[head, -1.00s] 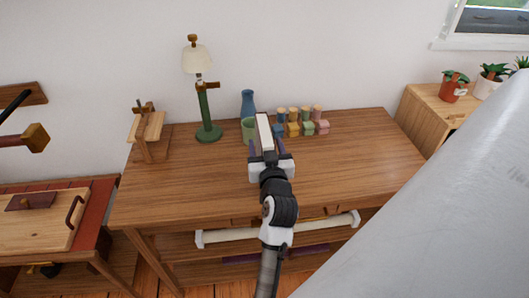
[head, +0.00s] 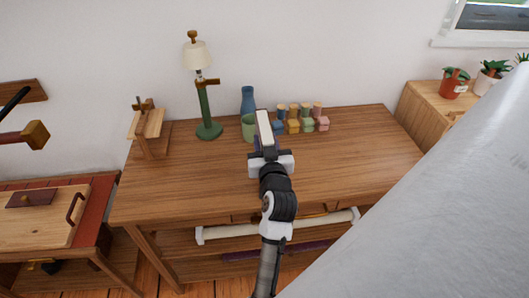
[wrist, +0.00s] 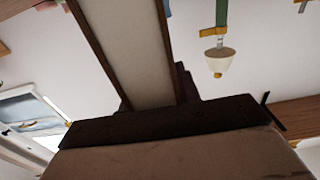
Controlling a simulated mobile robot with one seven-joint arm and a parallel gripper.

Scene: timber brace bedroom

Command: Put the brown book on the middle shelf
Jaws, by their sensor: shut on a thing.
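The brown book (head: 264,129) is held upright on edge in my gripper (head: 266,152), above the wooden desk. Its pale page edges show between dark brown covers. The wrist view shows the book (wrist: 130,45) rising from the gripper (wrist: 150,108), cream pages between two brown boards. My gripper is shut on it, and the fingertips are mostly hidden. Under the desk top are open shelves (head: 185,272). A white roll lies on the upper one, and a purple object is below it. Which one is the middle shelf I cannot tell.
On the desk (head: 190,185) stand a green lamp (head: 204,105), a blue vase (head: 248,100), a green cup (head: 249,127), several coloured blocks (head: 300,122) and a small wooden stand (head: 147,125). The desk's front and right are clear. A large pale surface blocks the lower right.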

